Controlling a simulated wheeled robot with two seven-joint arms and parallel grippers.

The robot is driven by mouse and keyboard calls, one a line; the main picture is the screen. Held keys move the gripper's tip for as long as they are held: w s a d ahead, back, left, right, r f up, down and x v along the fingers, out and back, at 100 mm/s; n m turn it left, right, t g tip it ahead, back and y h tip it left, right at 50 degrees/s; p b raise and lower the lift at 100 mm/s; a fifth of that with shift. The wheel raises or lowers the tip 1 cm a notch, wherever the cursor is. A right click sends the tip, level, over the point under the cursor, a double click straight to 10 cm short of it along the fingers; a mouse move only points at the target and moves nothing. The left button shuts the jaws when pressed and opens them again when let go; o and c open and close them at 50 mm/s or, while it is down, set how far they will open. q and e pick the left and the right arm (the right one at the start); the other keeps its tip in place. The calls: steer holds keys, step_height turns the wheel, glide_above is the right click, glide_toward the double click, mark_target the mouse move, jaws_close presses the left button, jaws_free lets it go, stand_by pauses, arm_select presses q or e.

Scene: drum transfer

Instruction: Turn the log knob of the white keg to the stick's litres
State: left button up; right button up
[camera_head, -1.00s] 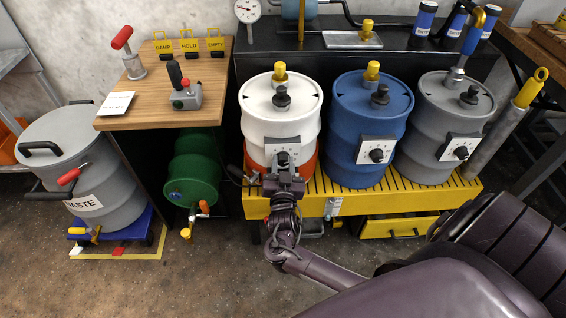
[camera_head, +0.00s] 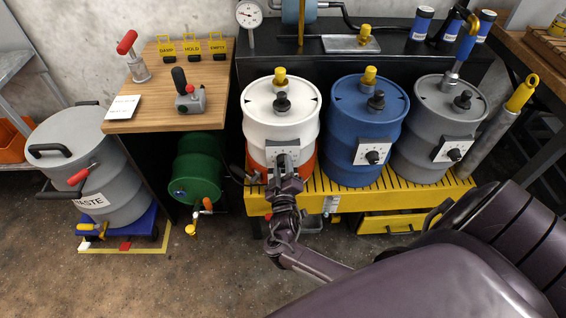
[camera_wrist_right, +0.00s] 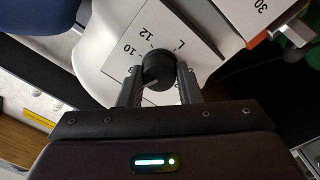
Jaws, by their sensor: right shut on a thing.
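The white keg (camera_head: 262,128) stands at the left end of the yellow slatted rack, with a pale dial plate low on its front. The log knob (camera_wrist_right: 158,68) is black and round on that plate in the right wrist view; "10", "12" and "L" show around it, and other marks are hidden. My right gripper (camera_wrist_right: 160,85) is shut on the knob, one finger on each side; in the head view the gripper (camera_head: 284,165) covers most of the dial. I cannot pick out the stick or its reading. My left gripper is not in view.
The blue keg (camera_head: 350,120) and grey keg (camera_head: 428,128) stand close on the right, each with its own dial. The green drum (camera_head: 196,165) lies left below the wooden table (camera_head: 150,112). The grey waste drum (camera_head: 85,150) stands far left. Floor in front is open.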

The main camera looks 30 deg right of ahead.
steer(key=n+p, duration=0.2)
steer(key=n, duration=0.3)
steer(key=shift+r+n, duration=0.1)
steer(key=shift+n, duration=0.3)
arm_select(q)
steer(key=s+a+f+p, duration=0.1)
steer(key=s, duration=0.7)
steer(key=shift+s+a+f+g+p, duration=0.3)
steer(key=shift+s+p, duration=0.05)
steer(key=shift+p, duration=0.05)
arm_select(e)
steer(key=n, duration=0.6)
steer(key=shift+t+y, duration=0.3)
steer(key=shift+y, duration=0.1)
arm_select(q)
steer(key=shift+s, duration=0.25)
arm_select(e)
steer(key=shift+n, duration=0.3)
steer(key=o, duration=0.9)
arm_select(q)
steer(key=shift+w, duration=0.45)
arm_select(e)
steer(key=shift+o, duration=0.3)
steer(key=shift+f, duration=0.2)
